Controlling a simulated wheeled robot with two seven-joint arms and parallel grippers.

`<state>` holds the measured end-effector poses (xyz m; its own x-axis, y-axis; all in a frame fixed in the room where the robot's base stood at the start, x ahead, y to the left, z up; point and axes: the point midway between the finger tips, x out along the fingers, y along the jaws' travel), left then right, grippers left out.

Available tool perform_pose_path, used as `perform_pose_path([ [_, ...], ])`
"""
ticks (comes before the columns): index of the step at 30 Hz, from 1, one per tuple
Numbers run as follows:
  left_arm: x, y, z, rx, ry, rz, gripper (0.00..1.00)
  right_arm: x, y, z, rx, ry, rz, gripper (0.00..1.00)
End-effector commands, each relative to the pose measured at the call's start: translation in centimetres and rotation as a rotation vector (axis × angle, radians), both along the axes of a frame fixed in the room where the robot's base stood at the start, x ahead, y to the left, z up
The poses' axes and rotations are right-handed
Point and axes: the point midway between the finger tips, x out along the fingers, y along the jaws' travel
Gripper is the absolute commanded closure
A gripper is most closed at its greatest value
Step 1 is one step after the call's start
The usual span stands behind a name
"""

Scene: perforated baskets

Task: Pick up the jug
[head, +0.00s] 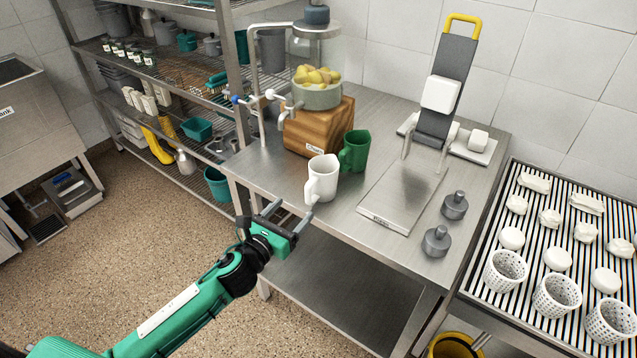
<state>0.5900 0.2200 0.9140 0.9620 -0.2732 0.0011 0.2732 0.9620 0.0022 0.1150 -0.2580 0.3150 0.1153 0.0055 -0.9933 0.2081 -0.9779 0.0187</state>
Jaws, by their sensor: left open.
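A white jug (323,180) stands upright near the front edge of the steel table, its handle on the left side toward my gripper. A green jug (354,151) stands just behind it to the right. My left gripper (296,205) is open and empty at the table's front edge, its fingers pointing toward the white jug. The right fingertip is close below the white jug's handle; I cannot tell whether they touch. My right gripper is out of view.
The steel table (270,176) also holds a wooden block (312,128) with a dispenser, a flat metal plate (402,195), two grey weights (436,241) and a tall stand. A striped rack (528,212) with perforated white baskets is at the right. Shelves stand at the left.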

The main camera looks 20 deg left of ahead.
Motion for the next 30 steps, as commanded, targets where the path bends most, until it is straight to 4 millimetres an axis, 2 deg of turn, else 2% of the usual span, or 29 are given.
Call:
perform_pose_path([
  [1,0.9,-0.3,0.3,-0.001,-0.002,0.0,0.28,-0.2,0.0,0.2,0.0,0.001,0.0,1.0],
  [6,3.2,-0.9,0.1,-0.002,0.001,0.001,0.28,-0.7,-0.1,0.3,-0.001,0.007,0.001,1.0],
  [13,4.4,-1.4,-0.1,-0.003,0.002,0.001,0.28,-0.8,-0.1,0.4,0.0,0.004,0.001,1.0],
  [17,5.8,-2.1,-0.1,-0.006,0.002,0.001,0.28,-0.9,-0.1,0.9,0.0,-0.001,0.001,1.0],
  [22,7.9,-2.9,-0.3,-0.004,0.001,0.001,0.28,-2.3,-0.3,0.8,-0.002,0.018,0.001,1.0],
  [30,8.9,-3.2,-0.5,-0.001,0.002,0.001,0.28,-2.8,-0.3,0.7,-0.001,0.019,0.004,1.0],
])
